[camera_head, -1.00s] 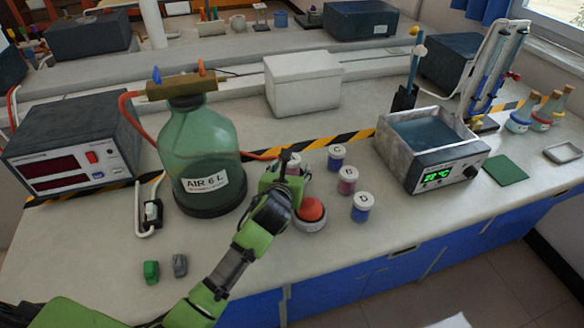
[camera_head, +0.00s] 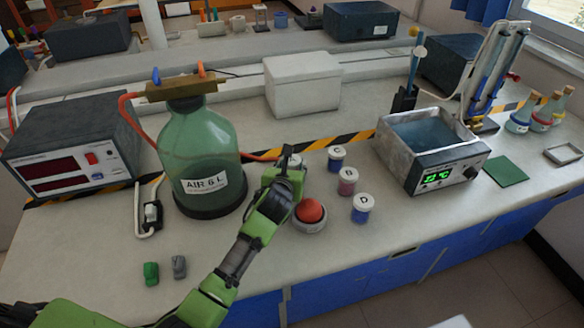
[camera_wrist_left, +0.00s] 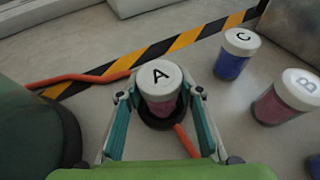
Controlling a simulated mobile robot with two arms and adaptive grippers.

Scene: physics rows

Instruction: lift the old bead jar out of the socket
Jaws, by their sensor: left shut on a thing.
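The bead jar A (camera_wrist_left: 160,82) has a white lid marked A and reddish contents in the left wrist view. It stands upright between the two fingers of my left gripper (camera_wrist_left: 163,97), which is shut on it. A dark round socket (camera_wrist_left: 154,119) shows around and below the jar's lower part. I cannot tell whether the jar's base is clear of it. In the head view my left gripper (camera_head: 286,170) is beside the green bottle, and its hand hides most of the jar and socket. My right gripper is not in view.
Jars C (camera_head: 336,158), B (camera_head: 347,181) and D (camera_head: 361,208) stand close to the right. A red dome in a pale round base (camera_head: 310,216) is just in front. The green air bottle (camera_head: 204,160) is close on the left. A red hose (camera_wrist_left: 82,77) runs behind.

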